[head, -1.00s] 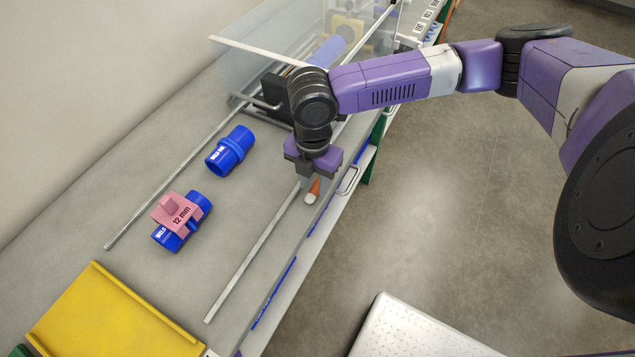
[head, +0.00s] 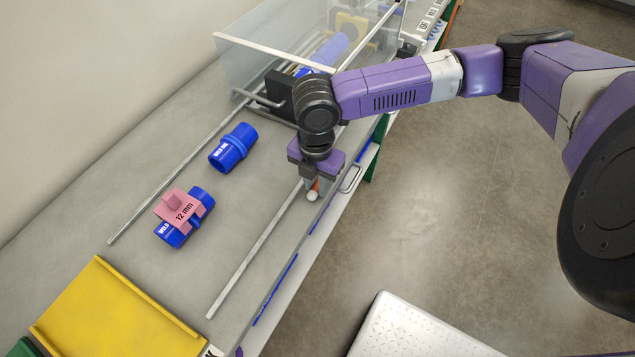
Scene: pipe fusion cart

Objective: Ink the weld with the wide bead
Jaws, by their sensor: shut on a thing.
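Two blue pipe welds lie on the grey cart top in the head view. The nearer weld (head: 202,196) has a pink block gauge marked "12 mm" (head: 180,208) seated across its middle. The farther weld (head: 233,148) is bare, with a raised ring around its middle and white lettering. My gripper (head: 313,187) points down over the right rail, to the right of both welds. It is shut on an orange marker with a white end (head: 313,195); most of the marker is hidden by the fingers.
Two metal rails (head: 262,247) run along the cart top. A yellow tray (head: 110,310) is at the near left. A clear guard (head: 250,65) covers the far end, with a black block (head: 281,95) by it. A metal-plate platform (head: 420,330) stands at the bottom right.

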